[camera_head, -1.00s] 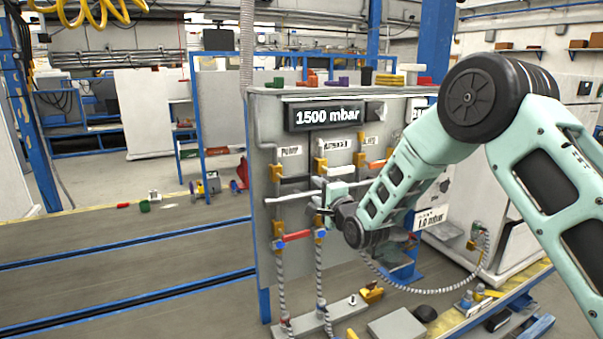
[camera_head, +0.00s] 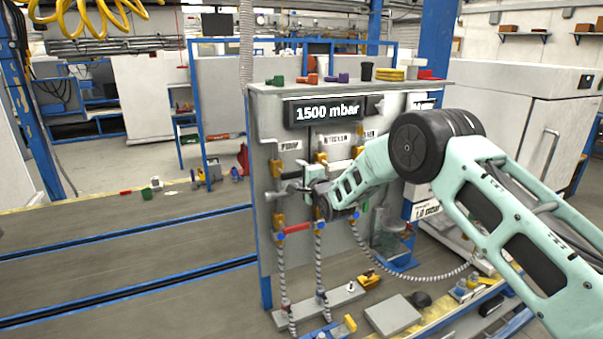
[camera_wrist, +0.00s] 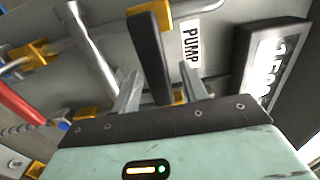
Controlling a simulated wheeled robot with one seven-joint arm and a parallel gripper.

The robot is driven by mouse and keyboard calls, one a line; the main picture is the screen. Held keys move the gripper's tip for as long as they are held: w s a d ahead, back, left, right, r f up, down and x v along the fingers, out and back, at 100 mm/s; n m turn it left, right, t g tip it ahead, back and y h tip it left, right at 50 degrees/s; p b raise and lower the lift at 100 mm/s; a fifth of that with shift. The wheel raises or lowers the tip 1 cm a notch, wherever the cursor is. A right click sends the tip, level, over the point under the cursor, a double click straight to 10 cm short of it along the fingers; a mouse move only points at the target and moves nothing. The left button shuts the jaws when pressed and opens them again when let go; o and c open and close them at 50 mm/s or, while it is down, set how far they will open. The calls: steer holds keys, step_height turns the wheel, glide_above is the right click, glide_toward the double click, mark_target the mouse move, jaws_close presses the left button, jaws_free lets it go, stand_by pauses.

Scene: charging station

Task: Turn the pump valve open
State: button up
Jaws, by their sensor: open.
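The pump valve has a dark flat handle (camera_wrist: 150,60) with a yellow-orange end, beside the PUMP label (camera_wrist: 191,40) in the wrist view. In the head view the valve's orange body (camera_head: 276,168) is on the panel below the PUMP label (camera_head: 289,145), and its dark handle points right. My gripper (camera_wrist: 161,82) is open, its two grey fingers on either side of the handle in the wrist view. I cannot tell whether they touch it. In the head view my gripper (camera_head: 294,188) is at the panel, partly covering the pipes.
The display (camera_head: 322,111) reads 1500 mbar. A red lever (camera_head: 295,229) sits below my gripper, with corrugated hoses (camera_head: 319,268) hanging under it. Other valves and pipes are close to the right.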

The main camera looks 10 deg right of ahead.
jaws_close()
